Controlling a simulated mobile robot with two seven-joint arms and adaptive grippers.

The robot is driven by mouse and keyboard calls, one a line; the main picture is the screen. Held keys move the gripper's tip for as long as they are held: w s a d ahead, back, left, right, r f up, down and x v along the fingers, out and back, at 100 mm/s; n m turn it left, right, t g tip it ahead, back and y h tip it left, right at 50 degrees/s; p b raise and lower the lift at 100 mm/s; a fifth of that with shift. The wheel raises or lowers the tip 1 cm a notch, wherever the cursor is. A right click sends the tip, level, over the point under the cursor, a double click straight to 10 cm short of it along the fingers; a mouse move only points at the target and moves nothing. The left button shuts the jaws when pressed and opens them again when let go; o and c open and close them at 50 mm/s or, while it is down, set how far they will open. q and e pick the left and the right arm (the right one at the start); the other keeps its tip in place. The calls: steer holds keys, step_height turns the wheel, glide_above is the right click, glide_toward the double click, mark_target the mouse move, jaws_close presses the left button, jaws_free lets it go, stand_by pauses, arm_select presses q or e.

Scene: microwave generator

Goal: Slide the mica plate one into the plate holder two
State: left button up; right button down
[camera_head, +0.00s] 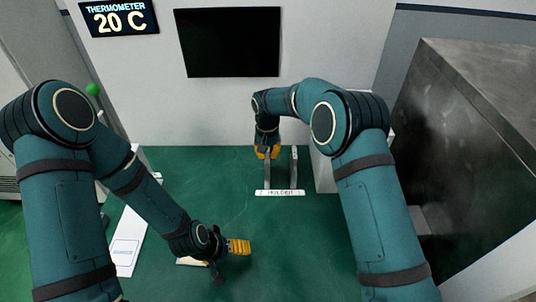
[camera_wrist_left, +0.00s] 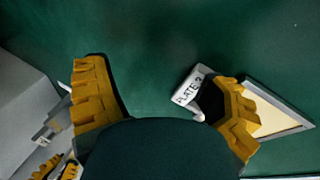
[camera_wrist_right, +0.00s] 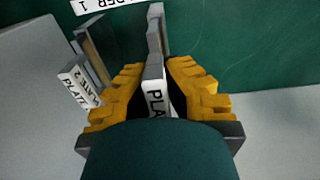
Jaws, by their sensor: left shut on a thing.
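My left gripper (camera_head: 238,249) is low over the green table. In the left wrist view (camera_wrist_left: 165,110) its fingers look wide apart. The right-hand finger crosses a framed cream mica plate (camera_wrist_left: 280,112), whose label seems to read PLATE 2, and is closed against it. The finger hides part of that plate. My right gripper (camera_head: 267,152) is at the back, at the holder (camera_head: 280,192). In the right wrist view (camera_wrist_right: 154,75) its fingers closely flank a grey plate handle (camera_wrist_right: 153,97), labelled PLA; its number is hidden. Plate holder two is not identifiable.
Another grey frame (camera_wrist_right: 95,55) with PLATE labels stands left of the right gripper in its wrist view. A white panel (camera_head: 127,242) lies at the table's left. A large dark metal cabinet (camera_head: 465,110) stands on the right. The table's middle is clear.

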arm_select(q)
steer(key=shift+s+a+r+p, duration=0.1)
steer(key=shift+a+r+p, duration=0.05)
steer(key=shift+p, duration=0.5)
arm_select(e)
steer(key=shift+w+r, duration=0.25)
steer(key=shift+r, duration=0.35)
steer(key=shift+w+r, duration=0.2)
steer(key=shift+r, duration=0.4)
arm_select(q)
steer(key=shift+r+p, duration=1.2)
steer(key=shift+r, duration=0.05)
arm_select(e)
steer(key=shift+a+r, duration=0.1)
steer(key=shift+r, duration=1.95)
